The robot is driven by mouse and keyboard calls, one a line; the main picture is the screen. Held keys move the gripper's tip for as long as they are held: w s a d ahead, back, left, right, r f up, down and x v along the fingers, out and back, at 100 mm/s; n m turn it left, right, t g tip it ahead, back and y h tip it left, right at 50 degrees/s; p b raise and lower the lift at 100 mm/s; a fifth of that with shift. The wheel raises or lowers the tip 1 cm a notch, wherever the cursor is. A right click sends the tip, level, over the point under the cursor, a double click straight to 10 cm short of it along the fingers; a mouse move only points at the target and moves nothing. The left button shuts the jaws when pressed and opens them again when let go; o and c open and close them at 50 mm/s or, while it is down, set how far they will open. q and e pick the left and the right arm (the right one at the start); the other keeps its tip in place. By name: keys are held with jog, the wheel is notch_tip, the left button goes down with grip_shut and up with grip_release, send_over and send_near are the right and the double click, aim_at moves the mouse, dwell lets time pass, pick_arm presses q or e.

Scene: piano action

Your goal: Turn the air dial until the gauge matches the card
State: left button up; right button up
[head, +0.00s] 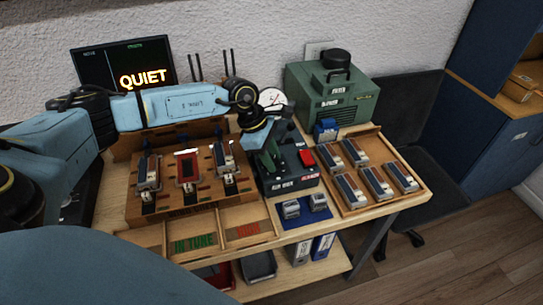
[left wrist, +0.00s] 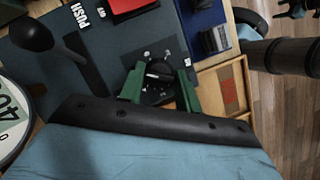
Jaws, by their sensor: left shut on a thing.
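My left gripper (head: 268,158) reaches down over the dark control box (head: 303,181) in the head view. In the left wrist view its green fingertips (left wrist: 159,84) are shut on the black air dial (left wrist: 158,72), one on each side. In the head view the dial is hidden by the gripper. The round white gauge (head: 270,98) stands behind the box, partly covered by my arm. Part of its face (left wrist: 12,118) shows at the left edge of the wrist view; its needle is not readable. I cannot make out the card. My right gripper is not in view.
A red push button (head: 306,157) is on the box beside my gripper. A green machine (head: 333,92) stands behind. A wooden tray (head: 413,205) of several blocks lies right, a wooden rack (head: 205,158) left. A screen (head: 125,60) reads QUIET.

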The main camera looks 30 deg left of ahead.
pick_arm(q)
jog(key=o, duration=0.9)
jog(key=shift+o, duration=0.2)
jog(key=v, duration=1.3)
jog(key=shift+s+r, duration=0.15)
jog(key=shift+s, duration=0.05)
jog(key=shift+a, duration=0.1)
